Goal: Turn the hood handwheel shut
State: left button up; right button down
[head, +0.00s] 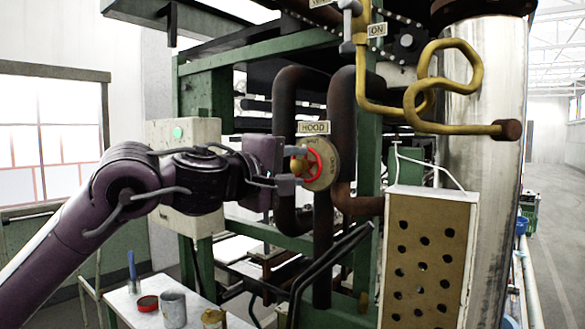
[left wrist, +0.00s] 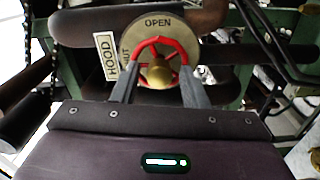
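The hood handwheel has a red rim (head: 331,164) and a brass hub, and stands in front of a round tan plate (head: 318,182) under a "HOOD" label (head: 313,128). My left gripper (head: 296,169) faces it, with its two grey fingers apart, on either side of the hub. In the left wrist view the fingertips (left wrist: 160,66) overlap the sides of the red rim (left wrist: 160,41). Whether they press on it or only straddle it I cannot tell. The plate reads "OPEN" at its top (left wrist: 158,22), and part of "SHUT" shows at its left. My right gripper is not in view.
Dark pipes (head: 289,95) and a green frame (head: 195,65) surround the wheel. A brass pipe (head: 440,85) and a steel column (head: 490,170) stand to the right, above and behind a perforated box (head: 427,265). A small table (head: 150,312) with cans is below my left arm.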

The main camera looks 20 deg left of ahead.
pick_arm(q)
jog(key=b+v, duration=0.1)
jog(key=v, duration=0.6)
jog(key=shift+r, duration=0.1)
dwell(0.4)
